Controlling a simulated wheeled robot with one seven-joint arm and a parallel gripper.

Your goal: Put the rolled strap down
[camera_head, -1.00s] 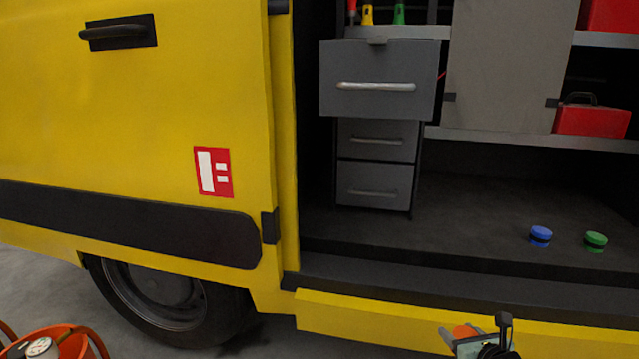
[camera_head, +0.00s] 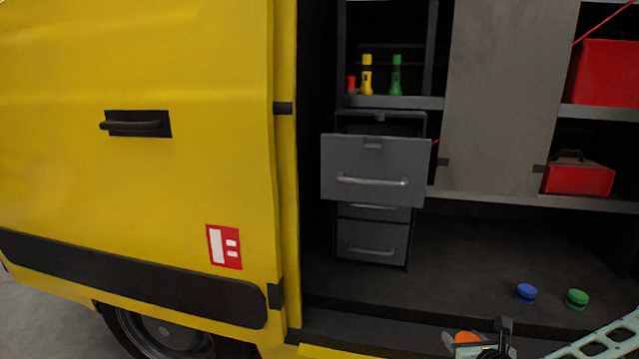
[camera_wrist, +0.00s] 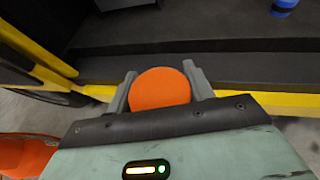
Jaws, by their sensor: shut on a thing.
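My gripper (camera_wrist: 159,75) is shut on the rolled strap (camera_wrist: 160,88), an orange round roll held between the two grey fingers in the wrist view. In the head view the orange strap (camera_head: 466,337) shows at the bottom edge, partly hidden by my gripper. It is held in front of the van's yellow sill, apart from the dark van floor (camera_head: 450,250). The strap's underside is hidden.
A blue roll (camera_head: 526,292) and a green roll (camera_head: 577,298) stand on the van floor at right. The top grey drawer (camera_head: 373,170) is pulled out. Torches (camera_head: 367,75) and red boxes (camera_head: 578,180) are on shelves. The van floor's middle is clear.

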